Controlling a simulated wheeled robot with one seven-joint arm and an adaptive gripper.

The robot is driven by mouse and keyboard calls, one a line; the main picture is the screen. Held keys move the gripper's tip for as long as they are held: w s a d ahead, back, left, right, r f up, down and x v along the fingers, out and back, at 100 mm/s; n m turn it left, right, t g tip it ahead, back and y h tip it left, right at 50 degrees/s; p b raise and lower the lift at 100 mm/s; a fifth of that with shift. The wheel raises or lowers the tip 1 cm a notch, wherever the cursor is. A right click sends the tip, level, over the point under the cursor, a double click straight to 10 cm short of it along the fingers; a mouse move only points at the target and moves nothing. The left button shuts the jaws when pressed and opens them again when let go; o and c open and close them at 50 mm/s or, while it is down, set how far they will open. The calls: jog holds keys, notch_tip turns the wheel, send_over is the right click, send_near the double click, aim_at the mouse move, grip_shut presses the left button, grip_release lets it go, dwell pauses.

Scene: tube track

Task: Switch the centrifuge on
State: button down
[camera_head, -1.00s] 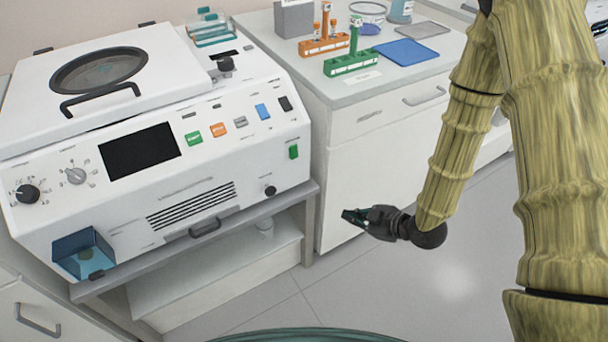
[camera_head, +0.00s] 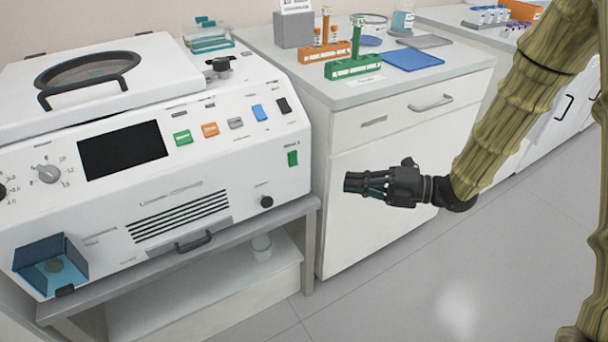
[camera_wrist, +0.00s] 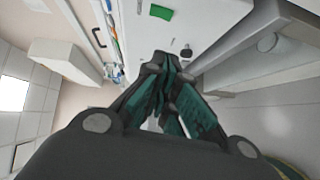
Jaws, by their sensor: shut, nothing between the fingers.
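The white centrifuge (camera_head: 100,218) stands at the left in the head view, with a dark screen and a round window in its closed lid. Its front has a row of coloured buttons and, lower at the right end, a green switch (camera_head: 293,158). The green switch also shows in the wrist view (camera_wrist: 161,12), near the top. My gripper (camera_head: 348,182) is to the right of the centrifuge, apart from it, in front of the white cabinet. Its fingers point left and are shut with nothing between them. In the wrist view the fingertips (camera_wrist: 172,62) are below the switch.
A white cabinet (camera_head: 350,240) with drawers stands right of the centrifuge. On it are an orange rack (camera_head: 325,52), a green rack (camera_head: 352,68) and a blue mat (camera_head: 412,60). A black knob (camera_head: 267,202) sits below the switch. The floor at the right is clear.

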aim_at(303, 170)
jog(key=shift+w+d+b+x, duration=0.15)
jog(key=shift+w+b+x, duration=0.25)
jog(key=shift+x, duration=1.75)
jog(key=shift+w+d+b+x, duration=0.15)
jog(key=shift+w+x, duration=0.4)
jog(key=shift+x, duration=1.6)
jog(key=shift+w+d+b+x, duration=0.1)
jog(key=shift+w+b+x, duration=0.3)
jog(key=shift+x, duration=1.7)
jog(key=shift+w+f, duration=0.15)
jog(key=shift+f, duration=0.1)
jog(key=shift+w+a+b, duration=0.1)
jog(key=shift+w+b, duration=0.1)
jog(key=shift+b, duration=0.3)
jog(key=shift+s, duration=0.1)
